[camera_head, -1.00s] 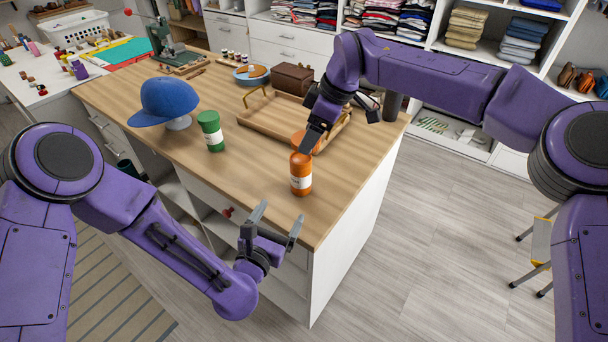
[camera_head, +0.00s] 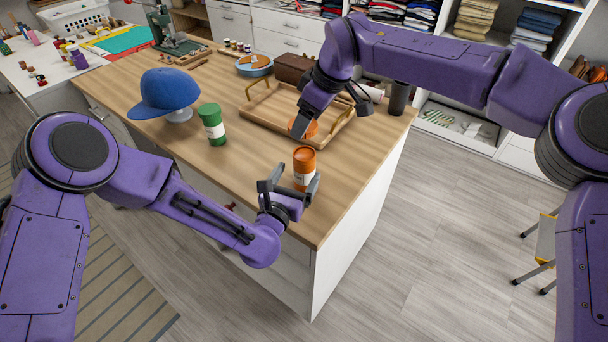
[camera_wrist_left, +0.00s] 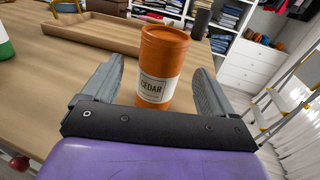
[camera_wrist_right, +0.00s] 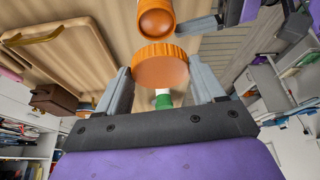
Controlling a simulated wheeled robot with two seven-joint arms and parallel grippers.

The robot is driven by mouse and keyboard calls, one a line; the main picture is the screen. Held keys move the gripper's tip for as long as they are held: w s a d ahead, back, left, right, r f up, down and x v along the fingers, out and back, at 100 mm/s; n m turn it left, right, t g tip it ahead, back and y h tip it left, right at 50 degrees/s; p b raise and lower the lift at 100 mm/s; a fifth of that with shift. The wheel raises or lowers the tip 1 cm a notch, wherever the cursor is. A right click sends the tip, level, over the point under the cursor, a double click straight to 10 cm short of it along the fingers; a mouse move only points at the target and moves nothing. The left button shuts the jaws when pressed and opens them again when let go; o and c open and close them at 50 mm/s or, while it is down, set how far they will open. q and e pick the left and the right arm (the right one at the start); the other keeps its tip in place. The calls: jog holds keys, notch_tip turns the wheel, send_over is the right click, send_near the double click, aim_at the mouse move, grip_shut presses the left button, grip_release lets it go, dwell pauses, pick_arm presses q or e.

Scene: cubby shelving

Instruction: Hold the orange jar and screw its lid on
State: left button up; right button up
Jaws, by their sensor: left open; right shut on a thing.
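The orange jar (camera_head: 304,166) stands upright near the table's front corner. In the left wrist view its label on the jar (camera_wrist_left: 158,75) reads CEDAR. My left gripper (camera_head: 292,184) is open, with one finger on each side of the jar and gaps showing. My right gripper (camera_head: 300,126) is shut on the orange lid (camera_head: 308,129), held behind the jar and apart from it. In the right wrist view the ribbed lid (camera_wrist_right: 160,66) sits between the fingers, with the jar (camera_wrist_right: 156,18) beyond it.
A green jar (camera_head: 212,124) and a blue cap (camera_head: 165,94) on a stand are to the left. A wooden tray (camera_head: 262,128) lies behind the lid. A dark cylinder (camera_head: 399,98) stands at the back right corner. The table is clear between the green and orange jars.

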aim_at(300, 171)
pick_arm(q)
jog(key=x, duration=0.4)
jog(key=shift+d, duration=0.2)
pick_arm(e)
jog(key=shift+s+d, duration=0.1)
pick_arm(q)
jog(key=shift+w+d, duration=0.15)
jog(key=shift+w, duration=0.4)
jog(key=c, duration=1.5)
pick_arm(e)
jog(key=f, duration=0.4)
jog(key=shift+d+f, duration=0.2)
jog(key=shift+f, duration=0.2)
jog(key=shift+f, duration=0.1)
jog(key=shift+f, duration=0.8)
